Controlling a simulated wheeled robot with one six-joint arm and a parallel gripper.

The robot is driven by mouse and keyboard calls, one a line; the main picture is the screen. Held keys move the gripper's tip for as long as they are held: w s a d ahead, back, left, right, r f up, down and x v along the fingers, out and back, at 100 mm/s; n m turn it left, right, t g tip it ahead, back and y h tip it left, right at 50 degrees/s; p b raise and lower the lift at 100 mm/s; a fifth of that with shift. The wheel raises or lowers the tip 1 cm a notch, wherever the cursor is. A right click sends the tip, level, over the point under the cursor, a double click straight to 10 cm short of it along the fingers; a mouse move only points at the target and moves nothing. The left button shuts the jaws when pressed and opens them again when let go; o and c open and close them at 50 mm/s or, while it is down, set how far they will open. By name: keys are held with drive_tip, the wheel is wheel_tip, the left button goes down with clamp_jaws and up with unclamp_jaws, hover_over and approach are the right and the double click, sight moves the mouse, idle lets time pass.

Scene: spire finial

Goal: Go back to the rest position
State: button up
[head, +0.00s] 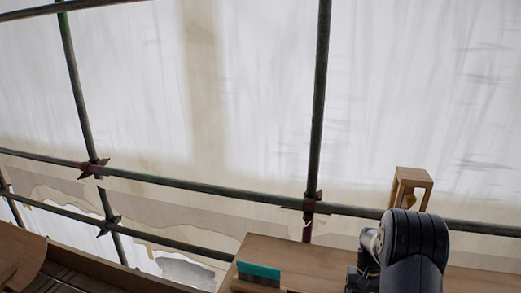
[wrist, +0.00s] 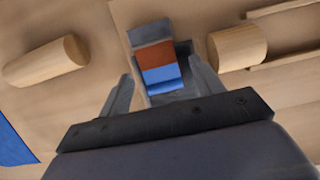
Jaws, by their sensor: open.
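My gripper (wrist: 160,70) shows in the wrist view with its two grey fingers spread apart. Between and beyond the fingers is a block with a rust-brown band and a blue band (wrist: 158,75), lying on or in a grey piece (wrist: 150,34). I cannot tell whether the fingers touch either one. In the head view my dark arm stands at the lower right, and my gripper is not visible there.
Wooden cylinders lie left (wrist: 47,61) and right (wrist: 237,47) of the fingers. A blue sheet (wrist: 14,138) is at the lower left. In the head view, a teal-topped piece (head: 258,270) and a wooden frame (head: 411,178) stand near my arm. Scaffold poles (head: 319,100) cross pale sheeting behind.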

drive_tip(key=shift+s+f, duration=0.1)
drive_tip(key=shift+f, duration=0.25)
drive_tip(key=shift+s+a+r+t+h+b, duration=0.1)
drive_tip(key=shift+s+r+t+h+b, duration=0.15)
drive_tip(key=shift+t+b, duration=0.4)
drive_tip(key=shift+s+r+t+h+b, duration=0.15)
drive_tip(key=shift+r+t+b, duration=0.25)
drive_tip(key=shift+t, duration=0.35)
wheel_tip(320, 180, up, 10)
drive_tip(key=b, duration=0.1)
drive_tip(key=shift+w+d+f+g+b, duration=0.6)
drive_tip(key=shift+w+g, duration=0.9)
drive_tip(key=shift+w, duration=0.9)
drive_tip(key=shift+y, duration=0.4)
drive_tip(key=p+x, duration=0.1)
drive_tip(key=x, duration=0.7)
drive_tip(key=shift+s+f, duration=0.2)
drive_tip(key=shift+f, duration=0.1)
drive_tip(key=shift+r, duration=0.1)
